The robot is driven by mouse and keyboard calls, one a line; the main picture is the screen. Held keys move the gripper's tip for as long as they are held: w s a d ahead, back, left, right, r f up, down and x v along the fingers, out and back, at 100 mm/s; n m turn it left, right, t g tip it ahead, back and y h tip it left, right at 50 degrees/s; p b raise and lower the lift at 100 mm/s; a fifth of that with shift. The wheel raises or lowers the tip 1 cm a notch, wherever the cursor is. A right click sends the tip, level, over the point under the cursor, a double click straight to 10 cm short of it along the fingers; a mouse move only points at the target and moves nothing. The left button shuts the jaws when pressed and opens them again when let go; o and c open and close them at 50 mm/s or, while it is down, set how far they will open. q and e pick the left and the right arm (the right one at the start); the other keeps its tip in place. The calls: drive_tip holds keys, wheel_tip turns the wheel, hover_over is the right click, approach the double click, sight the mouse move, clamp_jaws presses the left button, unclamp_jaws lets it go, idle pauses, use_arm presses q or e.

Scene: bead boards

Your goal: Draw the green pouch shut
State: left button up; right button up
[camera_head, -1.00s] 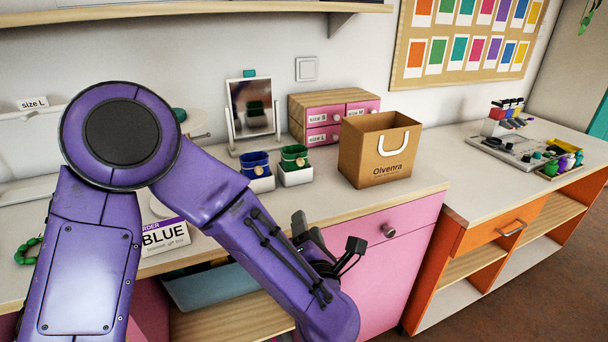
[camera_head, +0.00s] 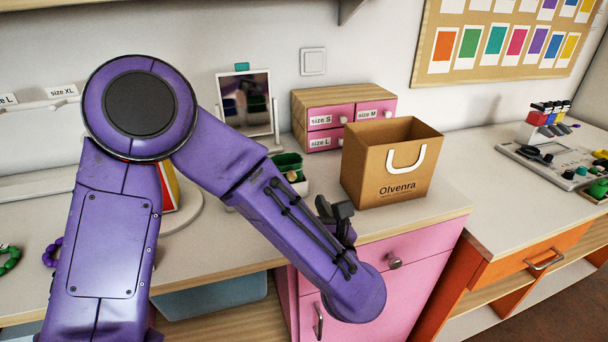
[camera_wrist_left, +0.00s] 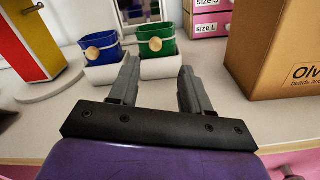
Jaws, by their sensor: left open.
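The green pouch (camera_wrist_left: 157,39) stands upright in a white holder (camera_wrist_left: 162,68), with a round tan toggle on its front. Its mouth looks open. In the head view the green pouch (camera_head: 288,162) is partly hidden behind my left arm. A blue pouch (camera_wrist_left: 98,46) with a similar toggle stands just left of it in the left wrist view. My left gripper (camera_wrist_left: 155,77) is open and empty, its two fingers pointing toward the green pouch and apart from it. In the head view the left gripper (camera_head: 335,208) shows in front of the paper bag. My right gripper is not in view.
A brown paper bag (camera_head: 388,170) stands right of the pouches. Pink drawers (camera_head: 325,140) labelled by size and a mirror (camera_head: 246,104) stand behind. A red and yellow box (camera_wrist_left: 32,42) is at left in the wrist view. Counter space before the holders is clear.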

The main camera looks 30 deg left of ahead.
sight(293, 178)
use_arm(q)
drive_tip(key=x, duration=0.3)
drive_tip(key=p+x, duration=0.1)
drive_tip(key=x, duration=0.3)
drive_tip(key=shift+s+a+p, duration=0.15)
drive_tip(key=shift+a+p, duration=0.15)
drive_tip(key=shift+a, duration=0.05)
drive_tip(key=shift+w+a, duration=0.35)
clamp_jaws()
